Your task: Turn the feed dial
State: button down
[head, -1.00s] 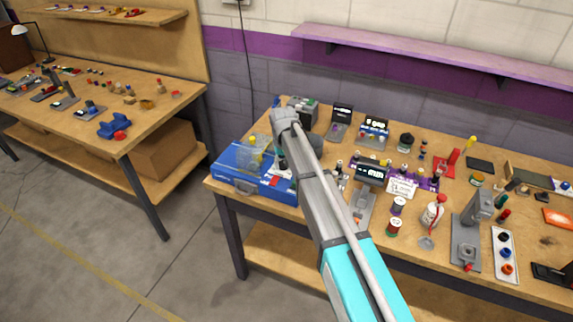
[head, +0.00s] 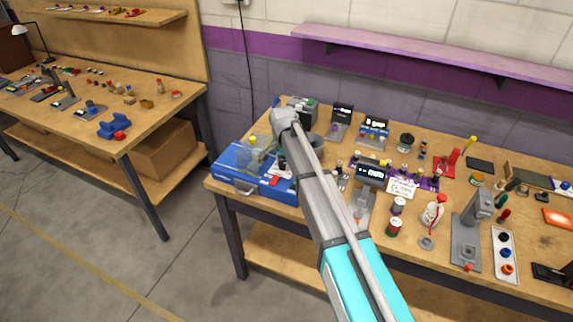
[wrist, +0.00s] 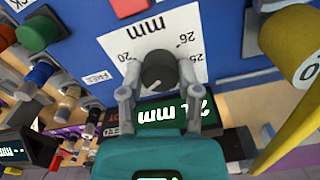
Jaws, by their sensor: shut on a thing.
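The feed dial (wrist: 160,68) is a dark round knob with a white pointer line, on a white scale plate (wrist: 190,35) marked in mm. The plate is on the face of a blue unit (wrist: 85,55); in the head view the blue unit (head: 232,178) stands at the bench's left end. My gripper (wrist: 159,74) has its two grey fingers closed on opposite sides of the dial. The pointer line slants toward the lower left of the wrist view. A lit display (wrist: 172,110) below reads upside down in mm, partly hidden by my gripper. In the head view my arm hides the dial.
A green button (wrist: 38,32) and a red button (wrist: 128,6) sit on the blue face. A yellow-topped part (wrist: 292,48) stands close on the right. Small bottles and tools crowd the bench (head: 325,222) to the right of the blue unit.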

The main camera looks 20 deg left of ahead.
jog(key=m, duration=0.3)
jog(key=shift+s, duration=0.1)
jog(key=shift+m, duration=0.4)
jog(key=shift+c, duration=1.5)
grip_release()
jog(key=shift+r, duration=0.15)
